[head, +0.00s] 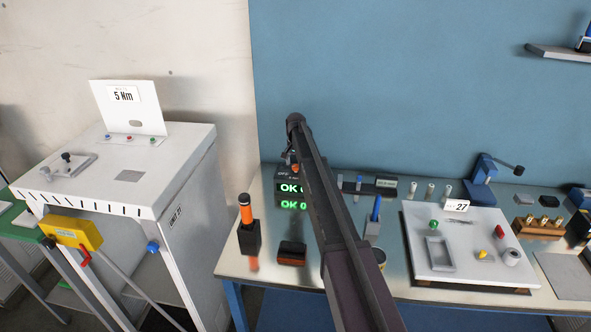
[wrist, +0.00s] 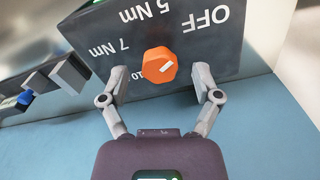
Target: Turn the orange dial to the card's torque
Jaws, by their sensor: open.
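The orange dial (wrist: 159,65) sits on the face of a dark box (wrist: 245,50). In the wrist view the labels OFF, 5 Nm, 7 Nm and a partly hidden 10 ring it, appearing upside down. The dial's white mark points to the upper right, towards OFF. My gripper (wrist: 160,75) is open, with one finger on each side of the dial and a gap to both. In the head view my arm hides most of the box and the dial. The card (head: 124,95) reads 5 Nm and is on an upright white panel at the left.
An orange-handled driver (head: 245,208) stands in a black holder on the bench, left of my arm. A white board (head: 415,245) with small parts lies to the right. The blue wall (head: 420,80) is behind.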

